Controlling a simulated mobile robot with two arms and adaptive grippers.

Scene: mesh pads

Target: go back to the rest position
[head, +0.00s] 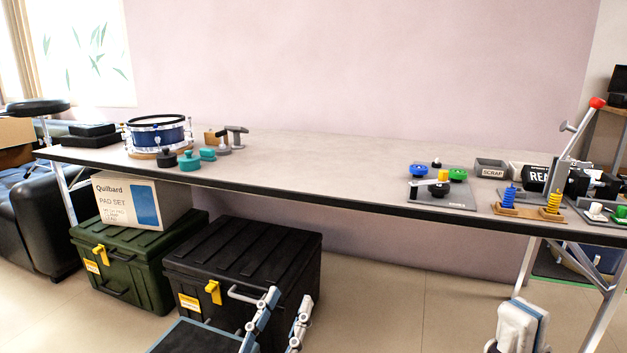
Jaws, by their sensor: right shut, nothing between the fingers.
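My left gripper (289,298) shows at the bottom, left of centre. Its two thin blue and white fingers stand apart, with nothing visible between them. It is in front of the black case, lower in the picture than the table's front edge. My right gripper (523,308) shows at the bottom right, its white and blue fingers shut together and empty. It is near the table's right legs, also lower in the picture than the tabletop. The lower parts of both are cut off by the picture's edge.
The long table (320,165) has a clear middle. A blue drum (158,132) and teal pieces (190,162) stand at left. A grey plate (455,200) with knobs, a scrap bin (490,168) and a red-knobbed lever press (583,135) are at right. Green (122,262) and black (265,250) cases stand below.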

